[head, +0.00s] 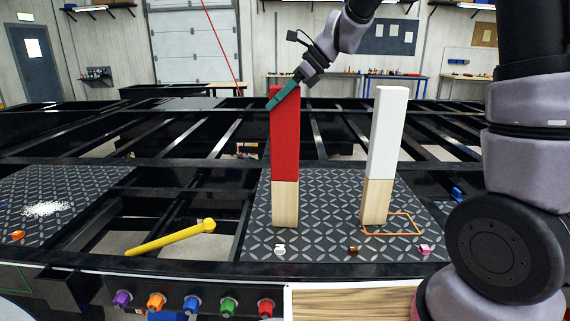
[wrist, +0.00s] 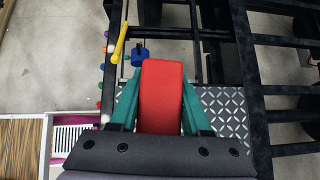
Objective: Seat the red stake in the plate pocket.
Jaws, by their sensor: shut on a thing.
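The red stake (head: 285,140) stands upright over the left half of the patterned metal plate (head: 330,212). Its top is painted red and its lower part is bare wood. My gripper (head: 278,100) has its teal fingers shut on the stake's top. In the wrist view the red stake (wrist: 162,98) sits between both fingers of my gripper (wrist: 159,88). A pocket under the stake does not show, and I cannot tell whether the foot is in one, on the plate or just above it.
A white stake (head: 386,135) with a wooden foot stands to the right, beside an orange rectangle outline (head: 408,233). Small white, brown and pink pieces lie along the plate's front edge. A yellow bar (head: 168,238) lies left, over open frame gaps. Coloured knobs line the front.

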